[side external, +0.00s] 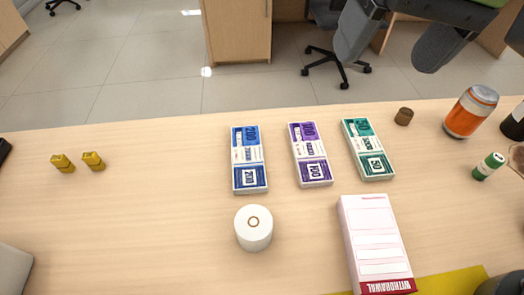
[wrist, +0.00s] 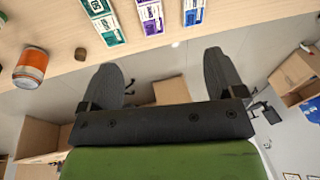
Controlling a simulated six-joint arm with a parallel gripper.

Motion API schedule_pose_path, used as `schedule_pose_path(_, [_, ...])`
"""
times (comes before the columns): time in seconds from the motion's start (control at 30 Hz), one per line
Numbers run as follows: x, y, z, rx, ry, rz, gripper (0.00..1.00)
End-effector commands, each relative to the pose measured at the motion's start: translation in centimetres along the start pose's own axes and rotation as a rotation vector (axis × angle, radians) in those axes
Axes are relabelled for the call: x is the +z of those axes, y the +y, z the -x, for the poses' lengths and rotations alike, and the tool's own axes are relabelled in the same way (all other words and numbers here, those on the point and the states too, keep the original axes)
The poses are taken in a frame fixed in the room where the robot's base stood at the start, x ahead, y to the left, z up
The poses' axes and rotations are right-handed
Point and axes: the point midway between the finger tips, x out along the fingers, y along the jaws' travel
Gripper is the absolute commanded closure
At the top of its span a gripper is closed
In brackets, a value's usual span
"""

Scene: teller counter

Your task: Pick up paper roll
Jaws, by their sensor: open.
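The white paper roll (side external: 253,229) stands upright on the wooden counter, in front of the blue money bundle, with its brown core facing up. It does not show in the wrist view. My gripper (side external: 399,40) is at the top right of the side view, high beyond the counter's far edge and well away from the roll. In the wrist view my gripper (wrist: 168,75) has its two dark fingers wide apart with nothing between them.
Blue (side external: 248,160), purple (side external: 309,155) and green (side external: 368,150) money bundles lie behind the roll. A withdrawal slip pad (side external: 375,240) lies to its right. An orange jar (side external: 470,111), brown cork (side external: 403,116) and green-capped tube (side external: 488,166) are farther right.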

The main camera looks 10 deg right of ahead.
Motion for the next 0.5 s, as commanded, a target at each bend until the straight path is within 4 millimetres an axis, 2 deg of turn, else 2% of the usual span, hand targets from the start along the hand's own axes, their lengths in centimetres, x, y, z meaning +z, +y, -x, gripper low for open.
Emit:
schedule_pose_path(0.03, [0.4,-2.1,-2.4,0.023,-0.037,0.038,0.12])
schedule_pose_path(0.2, [3.2,-7.5,-9.7,0.095,-0.117,0.136,0.12])
schedule_pose_path(0.33, [5.9,-9.9,-14.0,0.141,-0.150,0.190,0.12])
schedule_pose_path(0.5, [8.0,-11.1,-16.9,0.173,-0.168,0.224,0.12])
